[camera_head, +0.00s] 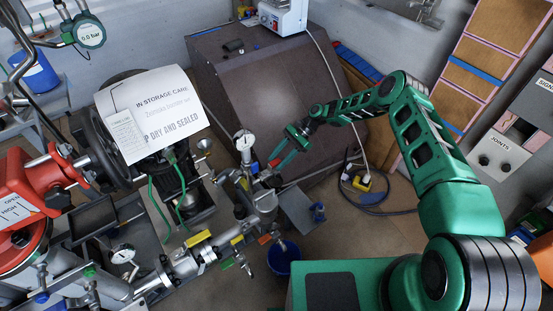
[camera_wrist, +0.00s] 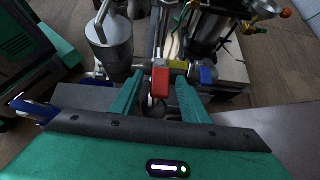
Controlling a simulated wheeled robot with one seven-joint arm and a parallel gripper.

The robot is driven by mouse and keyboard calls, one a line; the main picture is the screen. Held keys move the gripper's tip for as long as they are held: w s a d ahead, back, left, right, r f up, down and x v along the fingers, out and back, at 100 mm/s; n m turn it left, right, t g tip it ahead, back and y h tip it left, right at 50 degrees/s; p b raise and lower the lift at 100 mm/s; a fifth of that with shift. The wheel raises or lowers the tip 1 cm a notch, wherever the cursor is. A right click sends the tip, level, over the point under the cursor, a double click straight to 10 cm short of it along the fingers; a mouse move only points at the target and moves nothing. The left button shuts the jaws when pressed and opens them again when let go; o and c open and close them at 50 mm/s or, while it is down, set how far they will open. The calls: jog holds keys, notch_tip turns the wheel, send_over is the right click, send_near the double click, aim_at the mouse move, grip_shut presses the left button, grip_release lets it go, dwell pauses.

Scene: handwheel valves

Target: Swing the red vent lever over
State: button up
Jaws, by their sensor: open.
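The red vent lever (camera_wrist: 160,80) shows in the wrist view as a short red handle, centred between the tips of my gripper. In the head view the red lever (camera_head: 274,163) is a small red piece on the grey pipework. My gripper (camera_head: 284,153) reaches down to it from the upper right. In the wrist view its two green fingers are spread, one on each side of the lever. Gaps show between lever and fingers, so I see no grip. The lever's lower end and pivot are partly hidden.
A pressure gauge (camera_head: 245,141) stands just left of the lever. A blue-handled fitting (camera_wrist: 208,75) sits close right of it in the wrist view. A blue bucket (camera_head: 284,258) is below the pipework. A large dark cabinet (camera_head: 250,75) stands behind.

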jog(key=shift+r, duration=3)
jog(key=v, duration=1)
jog(key=s+d+r+n+t+h, duration=0.1)
jog(key=s+d+r+h, duration=0.1)
jog(key=s+d+r, duration=0.55)
jog(key=s+d+r+n+t+h, duration=0.1)
jog(key=s+d+r+n+h, duration=0.2)
jog(key=d+r, duration=0.65)
jog(key=s+d+r+t+h, duration=0.1)
jog(key=s+d+r+h, duration=0.1)
jog(key=s+d+r, duration=0.7)
jog(key=s+d+r+t+h, duration=0.1)
jog(key=s+d+r, duration=0.1)
jog(key=s+r, duration=0.35)
jog(key=s+d+r+h, duration=0.1)
jog(key=s+d+r, duration=0.2)
jog(key=s, duration=0.5)
jog(key=s+d+n+t, duration=0.1)
jog(key=s, duration=1.3)
jog(key=shift+s+f+y, duration=0.25)
jog(key=shift+f+y, duration=0.05)
